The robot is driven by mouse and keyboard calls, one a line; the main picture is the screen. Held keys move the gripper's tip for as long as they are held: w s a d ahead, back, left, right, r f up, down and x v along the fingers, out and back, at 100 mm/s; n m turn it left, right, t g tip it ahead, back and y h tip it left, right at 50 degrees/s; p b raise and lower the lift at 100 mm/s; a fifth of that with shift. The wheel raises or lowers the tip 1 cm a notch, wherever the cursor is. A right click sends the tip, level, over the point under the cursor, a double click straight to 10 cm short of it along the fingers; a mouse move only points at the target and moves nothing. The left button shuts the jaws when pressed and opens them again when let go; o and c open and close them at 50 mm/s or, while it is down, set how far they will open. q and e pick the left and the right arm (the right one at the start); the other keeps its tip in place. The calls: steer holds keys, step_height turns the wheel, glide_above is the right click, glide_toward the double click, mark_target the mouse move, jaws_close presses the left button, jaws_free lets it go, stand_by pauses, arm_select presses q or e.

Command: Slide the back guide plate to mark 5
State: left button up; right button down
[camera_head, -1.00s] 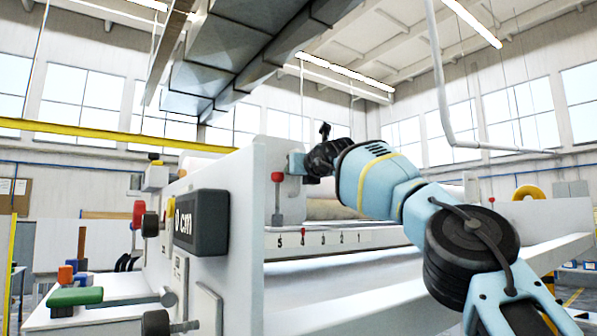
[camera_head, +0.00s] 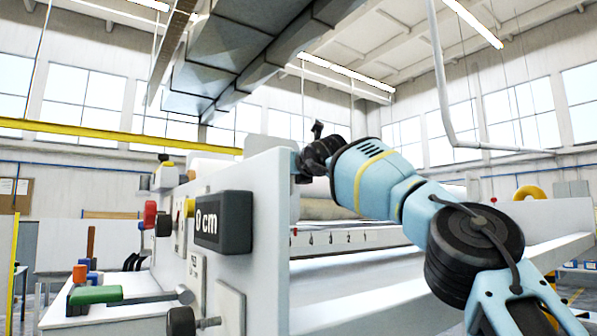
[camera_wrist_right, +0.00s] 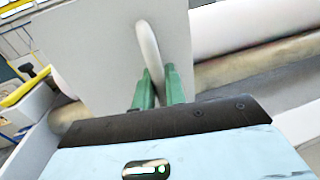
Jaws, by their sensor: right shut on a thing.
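The back guide plate (camera_wrist_right: 90,50) shows in the right wrist view as a flat light grey plate with a pale upright handle (camera_wrist_right: 149,50). My right gripper's green fingers (camera_wrist_right: 158,85) are shut on that handle. In the head view my right gripper (camera_head: 303,165) is at the inner side of the machine's near side wall (camera_head: 263,240), which hides its tips and most of the plate. On the scale (camera_head: 340,238), marks 4 to 1 show, and a small red pointer (camera_head: 294,232) stands left of mark 4. Mark 5 is hidden. My left gripper is not in view.
A dark "0 cm" display (camera_head: 222,222) and several knobs sit on the side wall. A pale roll (camera_wrist_right: 250,25) and a brownish roller (camera_wrist_right: 260,62) lie beside the plate. A side table with a green-handled tool (camera_head: 97,295) stands at the left.

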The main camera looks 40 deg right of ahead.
steer(key=shift+w+a, duration=0.1)
steer(key=shift+a, duration=0.6)
steer(key=c, duration=1.5)
jaws_free()
steer(key=v, duration=0.8)
steer(key=shift+w, duration=0.1)
